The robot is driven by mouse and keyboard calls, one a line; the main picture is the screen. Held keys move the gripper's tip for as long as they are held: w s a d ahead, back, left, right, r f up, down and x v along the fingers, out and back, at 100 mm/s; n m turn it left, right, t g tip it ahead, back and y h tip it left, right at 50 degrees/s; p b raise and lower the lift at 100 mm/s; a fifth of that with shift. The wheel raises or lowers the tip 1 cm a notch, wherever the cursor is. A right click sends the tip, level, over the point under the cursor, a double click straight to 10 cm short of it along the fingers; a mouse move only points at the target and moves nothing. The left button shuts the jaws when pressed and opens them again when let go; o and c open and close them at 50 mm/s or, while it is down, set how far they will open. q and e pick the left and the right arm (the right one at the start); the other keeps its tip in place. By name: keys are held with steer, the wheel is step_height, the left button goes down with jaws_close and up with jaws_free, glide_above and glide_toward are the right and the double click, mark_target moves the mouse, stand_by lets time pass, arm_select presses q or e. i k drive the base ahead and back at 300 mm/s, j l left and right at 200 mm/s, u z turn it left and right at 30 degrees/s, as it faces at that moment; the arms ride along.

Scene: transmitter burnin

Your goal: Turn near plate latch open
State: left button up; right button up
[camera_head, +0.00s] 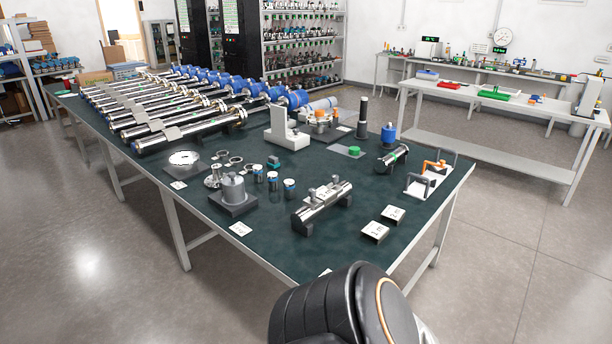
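A green-topped table (270,240) stands in front of me. A shiny metal cylinder lies on dark supports (323,205) near its front, with small fittings on top. A white plate with dark handles and an orange part (418,185) lies at the table's right edge. Two small pale blocks with printed tops, one nearer (375,231) and one farther (393,214), lie between them. I cannot tell which part is the near plate latch or whether it is open. Neither gripper is in view. A black rounded part of my own arm covers the bottom middle and hides part of the table's near edge.
A metal pot on a dark base (233,192) and several small jars stand left of the cylinder. A grey upright stand (283,127) is behind. Long metal tubes with blue ends fill the far left. A white bench (500,125) stands at right.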

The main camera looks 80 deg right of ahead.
mark_target(334, 178)
steer(key=k+l, duration=0.3)
steer(key=l, duration=0.15)
steer(key=k+l, duration=0.3)
steer(key=l, duration=0.2)
steer(key=k+l, duration=0.3)
steer(key=l, duration=0.15)
steer(key=k+l, duration=0.65)
steer(key=l, duration=0.25)
